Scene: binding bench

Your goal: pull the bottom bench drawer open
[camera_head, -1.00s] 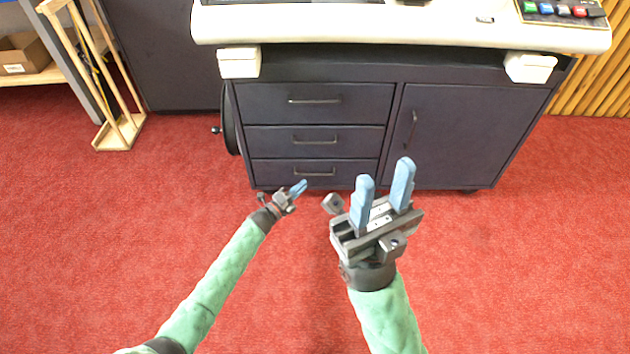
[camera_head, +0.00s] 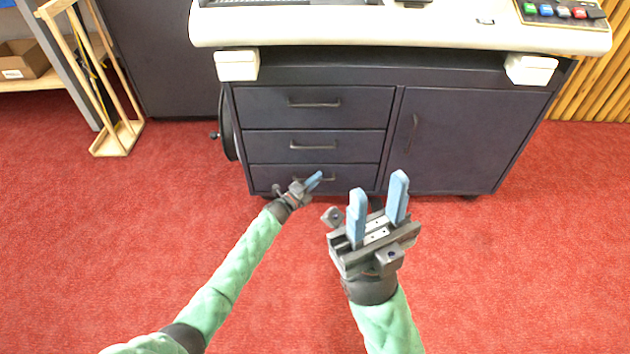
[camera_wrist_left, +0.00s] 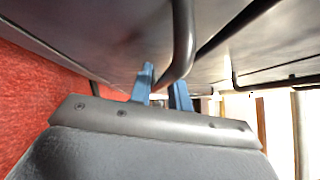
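The bottom bench drawer (camera_head: 275,178) is shut, flush with the dark cabinet front. Its bar handle (camera_head: 331,179) is partly hidden by my left gripper (camera_head: 313,181), whose blue fingers are right at it. In the left wrist view, the curved handle bar (camera_wrist_left: 184,40) comes down to the gap between the two fingers (camera_wrist_left: 162,88). The fingers stand apart; I cannot tell whether either one touches the bar. My right gripper (camera_head: 378,188) is open and empty, in front of the cabinet to the right of the left gripper.
Above are the middle drawer (camera_head: 265,144) and top drawer (camera_head: 262,106), both shut. A cabinet door (camera_head: 460,135) is to the right. A dark wheel (camera_head: 229,125) is on the cabinet's left side. A wooden rack (camera_head: 117,138) stands at left. Red carpet in front is clear.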

